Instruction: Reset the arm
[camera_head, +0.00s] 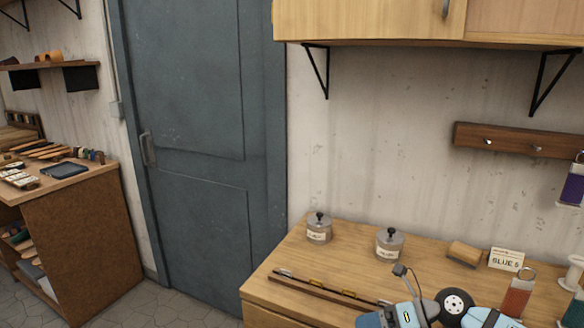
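A light blue and grey part of one of my arms (430,312) shows at the bottom edge, right of centre, in the head view. It has a dark round joint and a small camera-like piece on a thin stalk. It is in front of the wooden workbench (262,290) and overlaps its near part. I cannot tell whether it touches the bench. No gripper fingers show; that arm's lower parts are cut off by the frame edge. My other arm does not show.
On the bench stand two lidded grey jars (319,230), a long wooden strip (325,291), a wooden block (464,254), a label card (506,260) and an orange-red item (518,293). A cabinet (370,20) hangs above. A closed blue-grey door (205,150) and a second bench (95,240) are left.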

